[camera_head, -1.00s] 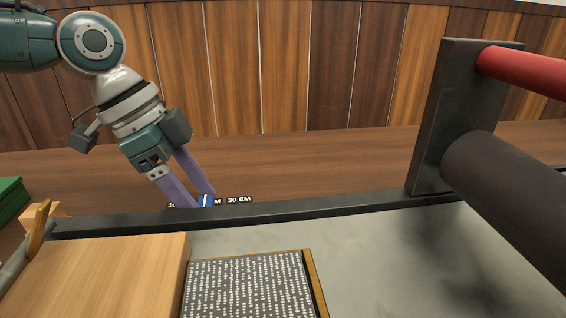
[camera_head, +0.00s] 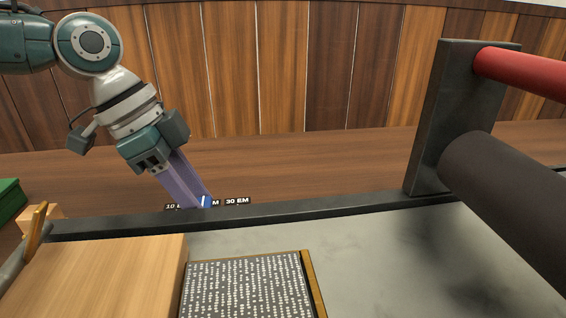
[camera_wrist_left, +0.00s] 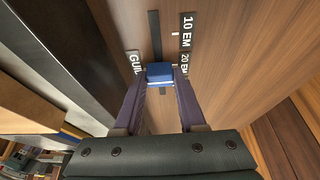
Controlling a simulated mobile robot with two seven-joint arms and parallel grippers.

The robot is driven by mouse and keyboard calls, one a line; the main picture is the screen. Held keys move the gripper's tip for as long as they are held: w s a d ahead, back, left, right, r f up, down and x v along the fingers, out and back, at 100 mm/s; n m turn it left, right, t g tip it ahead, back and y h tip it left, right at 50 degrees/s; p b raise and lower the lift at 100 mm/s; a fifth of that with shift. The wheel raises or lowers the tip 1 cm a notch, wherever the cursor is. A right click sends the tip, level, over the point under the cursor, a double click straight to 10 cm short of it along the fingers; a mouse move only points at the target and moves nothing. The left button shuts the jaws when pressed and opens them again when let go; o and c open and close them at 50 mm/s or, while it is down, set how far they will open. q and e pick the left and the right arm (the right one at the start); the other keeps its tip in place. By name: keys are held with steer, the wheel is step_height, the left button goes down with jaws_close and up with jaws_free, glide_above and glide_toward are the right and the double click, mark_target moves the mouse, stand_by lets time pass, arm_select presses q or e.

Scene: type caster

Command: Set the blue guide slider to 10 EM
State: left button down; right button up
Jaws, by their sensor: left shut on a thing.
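The blue guide slider (camera_wrist_left: 160,73) sits on a dark rail (camera_wrist_left: 155,36) in the left wrist view, beside the 20 EM label (camera_wrist_left: 184,64). The 10 EM label (camera_wrist_left: 187,29) is farther up along the rail. My left gripper (camera_wrist_left: 161,80) is shut on the slider, one purple finger on each side. In the head view the left gripper (camera_head: 198,204) reaches down behind the black bar, and only a bit of the blue slider (camera_head: 204,201) shows. There the 10 EM label (camera_head: 172,207) is partly hidden by the fingers, and the 30 EM label (camera_head: 237,201) is at the right. My right gripper is not in view.
A black bar (camera_head: 300,209) runs between the labels and the grey bed (camera_head: 400,250). A wooden block (camera_head: 100,270) and a tray of type (camera_head: 247,288) lie on the bed. A dark roller (camera_head: 510,190) and a red bar (camera_head: 525,70) stand at the right.

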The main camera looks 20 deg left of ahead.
arm_select(q)
steer(key=shift+s+a, duration=0.1)
stand_by(0.6)
steer(key=s+a, duration=0.1)
steer(key=a, duration=0.1)
steer(key=s+a+p, duration=0.1)
steer(key=a, duration=0.1)
steer(key=shift+s, duration=0.2)
steer(key=shift+d, duration=0.1)
steer(key=shift+c, duration=2.4)
jaws_free()
steer(key=shift+r, duration=0.1)
steer(key=p+v, duration=0.1)
steer(key=v, duration=0.8)
steer(key=shift+r+p, duration=0.3)
steer(key=shift+r, duration=0.05)
steer(key=shift+s, duration=0.1)
